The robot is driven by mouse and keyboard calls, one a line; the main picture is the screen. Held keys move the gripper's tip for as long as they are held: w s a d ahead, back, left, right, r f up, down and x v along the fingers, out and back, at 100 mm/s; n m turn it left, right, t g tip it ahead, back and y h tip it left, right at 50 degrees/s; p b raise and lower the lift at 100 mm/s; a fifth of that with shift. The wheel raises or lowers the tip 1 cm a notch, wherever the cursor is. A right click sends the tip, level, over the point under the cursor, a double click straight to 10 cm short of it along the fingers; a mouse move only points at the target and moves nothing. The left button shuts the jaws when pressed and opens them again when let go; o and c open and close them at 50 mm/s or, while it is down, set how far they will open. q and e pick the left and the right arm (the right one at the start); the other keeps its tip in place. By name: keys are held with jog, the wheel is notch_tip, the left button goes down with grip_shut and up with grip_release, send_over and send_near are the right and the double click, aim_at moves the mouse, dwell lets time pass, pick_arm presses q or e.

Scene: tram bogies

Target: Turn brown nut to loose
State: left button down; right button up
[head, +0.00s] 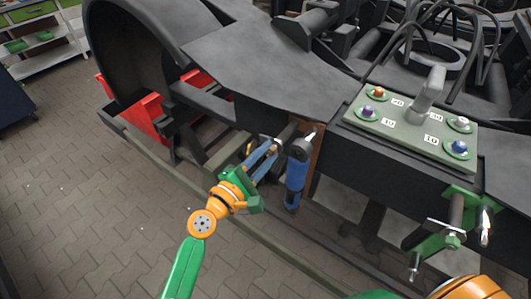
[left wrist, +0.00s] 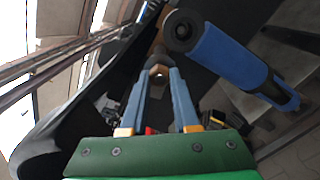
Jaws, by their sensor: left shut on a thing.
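My left gripper (head: 272,146) reaches the side of the dark bogie frame. Its two blue fingers are shut on the brown nut, whose rim (left wrist: 159,70) shows between the fingertips in the left wrist view (left wrist: 160,76). In the head view the nut is mostly hidden by the fingers. Right beside it hangs a blue cylinder (head: 297,172) with a dark round end, also close to the fingers in the left wrist view (left wrist: 225,52). My right gripper is not in view.
A green panel (head: 410,127) with several coloured knobs and a grey lever lies on the frame. A green bracket (head: 437,238) with metal bolts sits at the right. A large dark wheel (head: 130,45) and red parts stand at the left. The paved floor (head: 100,210) is clear.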

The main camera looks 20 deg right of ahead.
pick_arm(q)
jog(key=shift+r, duration=0.1)
dwell(0.5)
jog(key=c, duration=0.7)
grip_release()
jog(key=shift+d, duration=0.1)
jog(key=shift+o, duration=0.2)
jog(key=v, duration=0.7)
